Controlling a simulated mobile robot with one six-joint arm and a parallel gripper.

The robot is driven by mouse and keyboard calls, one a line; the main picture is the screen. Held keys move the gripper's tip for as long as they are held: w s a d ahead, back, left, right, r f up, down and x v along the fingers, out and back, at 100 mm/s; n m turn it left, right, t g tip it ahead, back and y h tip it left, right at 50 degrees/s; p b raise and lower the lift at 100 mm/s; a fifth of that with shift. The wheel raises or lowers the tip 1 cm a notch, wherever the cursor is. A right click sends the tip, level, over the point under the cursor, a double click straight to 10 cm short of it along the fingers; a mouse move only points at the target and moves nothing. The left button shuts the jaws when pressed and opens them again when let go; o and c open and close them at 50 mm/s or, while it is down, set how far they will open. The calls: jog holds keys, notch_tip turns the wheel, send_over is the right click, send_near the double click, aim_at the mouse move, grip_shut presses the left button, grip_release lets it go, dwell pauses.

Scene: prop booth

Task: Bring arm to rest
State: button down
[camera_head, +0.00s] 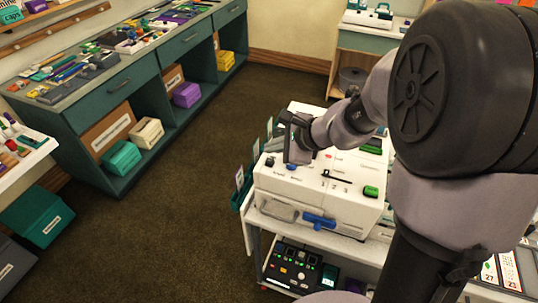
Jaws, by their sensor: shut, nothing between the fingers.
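My arm (370,105) comes in from the right and reaches toward the middle of the head view. My gripper (290,140) is at its end, dark and small in the picture, and shut with nothing held. It shows in front of the top of a white box-like machine (290,192) with green and blue parts. I cannot tell the exact gap between the gripper and the machine. The arm hides part of the machine's right side.
The machine stands on a white cart (262,222); a black control panel (293,268) sits on its lower shelf. A long teal workbench (115,95) with many small items runs along the left. Teal boxes (38,216) stand at the left edge. The brown floor (190,220) between is clear.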

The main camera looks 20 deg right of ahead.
notch_tip(320, 180, up, 3)
jog(key=shift+r+p, duration=0.2)
jog(key=shift+p, duration=0.75)
jog(key=shift+s+a+r, duration=0.1)
jog(key=shift+s+a, duration=0.05)
jog(key=shift+a, duration=0.1)
jog(key=s+a+r+n+g+b, duration=0.1)
jog(key=s+a+n+b, duration=0.3)
jog(key=s, duration=0.3)
jog(key=s+a+r+n+g+b, duration=0.1)
jog(key=s+a+n+b, duration=0.15)
jog(key=s+n, duration=0.45)
jog(key=s+d+f+n+h+b, duration=0.1)
jog(key=s+d+n+h, duration=0.1)
jog(key=s, duration=0.8)
jog(key=shift+d+n+h, duration=0.2)
jog(key=shift+n+h, duration=0.5)
jog(key=shift+n, duration=0.5)
jog(key=shift+s+f, duration=0.1)
